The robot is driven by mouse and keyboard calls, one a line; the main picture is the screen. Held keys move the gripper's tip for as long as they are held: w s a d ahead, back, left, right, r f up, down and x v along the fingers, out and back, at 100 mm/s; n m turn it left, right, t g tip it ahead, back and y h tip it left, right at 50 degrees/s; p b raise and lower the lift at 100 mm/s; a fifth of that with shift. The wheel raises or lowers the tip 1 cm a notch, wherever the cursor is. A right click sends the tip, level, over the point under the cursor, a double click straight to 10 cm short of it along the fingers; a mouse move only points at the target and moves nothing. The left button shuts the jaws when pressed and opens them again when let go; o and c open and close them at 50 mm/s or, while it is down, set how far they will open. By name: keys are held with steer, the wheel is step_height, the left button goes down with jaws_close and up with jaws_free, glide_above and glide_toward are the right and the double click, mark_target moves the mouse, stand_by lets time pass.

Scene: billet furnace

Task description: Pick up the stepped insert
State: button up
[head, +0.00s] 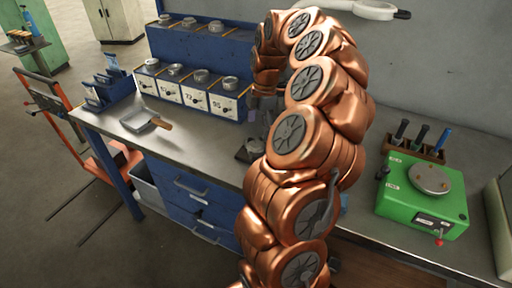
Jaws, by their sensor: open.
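My copper-coloured arm rises through the middle of the head view and bends down behind itself. My gripper (258,130) hangs over the workbench, grey, small and partly covered by my arm. It appears open. Just below it, a small dark block (248,152) lies on the benchtop. I cannot tell whether this is the stepped insert or whether the gripper touches it. Several round metal pieces (230,84) sit on numbered blue-and-white boxes (225,104) to the left of the gripper. I cannot tell whether one of them is the stepped insert.
The metal benchtop (190,150) has free room at its front left. A green device (425,198) and a tool rack (415,148) stand right. An orange trolley (100,165) is beside the bench.

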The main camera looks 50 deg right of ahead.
mark_target(256, 144)
step_height(256, 144, down, 2)
steer(key=shift+a+f+p, duration=0.1)
steer(key=shift+p, duration=0.2)
steer(key=shift+w+a+f+p, duration=0.15)
steer(key=shift+f+p, duration=0.5)
steer(key=shift+f, duration=0.75)
steer(key=shift+w+d+f+p, duration=0.1)
steer(key=shift+w+f+p, duration=0.15)
steer(key=shift+f+p, duration=0.75)
steer(key=shift+f+b, duration=0.3)
steer(key=shift+b, duration=0.1)
jaws_close()
